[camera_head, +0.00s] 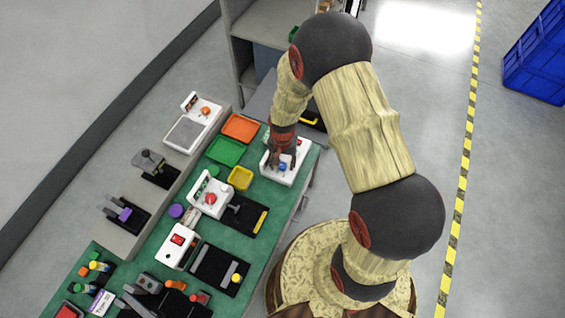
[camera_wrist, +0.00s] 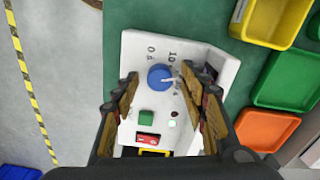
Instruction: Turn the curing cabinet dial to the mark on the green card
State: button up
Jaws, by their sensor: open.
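A white control box (camera_wrist: 138,50) with a blue dial (camera_wrist: 160,76) lies under my gripper in the wrist view. A pale pointer on the dial points right, and dark figures like 0 and 10 are printed near it. A green square (camera_wrist: 146,117) sits on the box; I cannot tell whether it is a card or a button, and I read no mark on it. My gripper (camera_wrist: 159,74) is open, its fingers on either side of the dial; contact is unclear.
A red switch (camera_wrist: 147,139) and a small lit lamp (camera_wrist: 172,123) are on the box. Yellow (camera_head: 240,178), green (camera_head: 226,151) and orange (camera_head: 240,127) trays stand to its left. Another white box with a red knob (camera_head: 211,199) stands nearer on the green bench mat.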

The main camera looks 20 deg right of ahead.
aim_at(283, 165)
notch_tip(283, 165, up, 12)
dwell(0.5)
dwell(0.4)
jog(key=s+r+n+t+b, duration=0.2)
jog(key=s+r+b, duration=0.3)
jog(key=s+r, duration=0.3)
jog(key=s+r+n+t+b, duration=0.3)
jog(key=s+r, duration=0.6)
jog(key=r, duration=0.4)
jog(key=shift+d+r+n+t+b, duration=0.35)
jog(key=shift+d+n+b, duration=0.1)
jog(key=shift+n+b, duration=0.4)
